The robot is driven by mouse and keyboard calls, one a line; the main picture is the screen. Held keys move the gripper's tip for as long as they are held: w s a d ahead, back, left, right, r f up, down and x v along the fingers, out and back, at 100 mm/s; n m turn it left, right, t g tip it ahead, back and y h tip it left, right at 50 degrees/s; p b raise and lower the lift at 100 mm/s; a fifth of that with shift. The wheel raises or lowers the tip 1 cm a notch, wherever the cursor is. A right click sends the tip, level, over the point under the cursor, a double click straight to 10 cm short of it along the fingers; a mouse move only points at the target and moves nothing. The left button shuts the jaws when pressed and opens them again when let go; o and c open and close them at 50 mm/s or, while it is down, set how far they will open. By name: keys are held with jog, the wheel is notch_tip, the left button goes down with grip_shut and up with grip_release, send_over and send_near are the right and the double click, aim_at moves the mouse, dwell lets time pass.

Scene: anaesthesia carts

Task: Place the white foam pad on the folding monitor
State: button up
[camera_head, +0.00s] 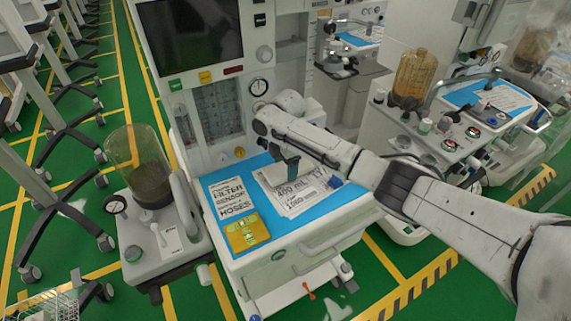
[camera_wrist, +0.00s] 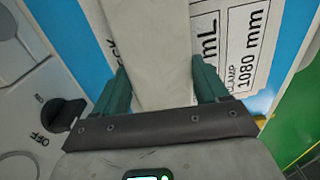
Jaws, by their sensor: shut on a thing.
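My gripper (camera_head: 291,168) is over the blue-topped work surface of the near cart. In the wrist view its two teal fingers (camera_wrist: 160,66) are shut on a long pale white piece, the white foam pad (camera_wrist: 150,40). The pad lies between the fingers and runs out of the top of that view, over printed sheets. In the head view I cannot clearly tell the pad from the white papers around the gripper. A large dark monitor (camera_head: 190,35) stands upright at the back of this cart. I cannot tell whether it is the folding monitor.
A clear canister (camera_head: 137,160) stands left of the cart. An amber canister (camera_head: 412,75) stands on the cart to the right.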

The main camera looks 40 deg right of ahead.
jog(key=shift+f, duration=0.1)
jog(key=shift+f, duration=0.1)
jog(key=o, duration=1)
jog(key=shift+o, duration=0.2)
jog(key=shift+b, duration=0.4)
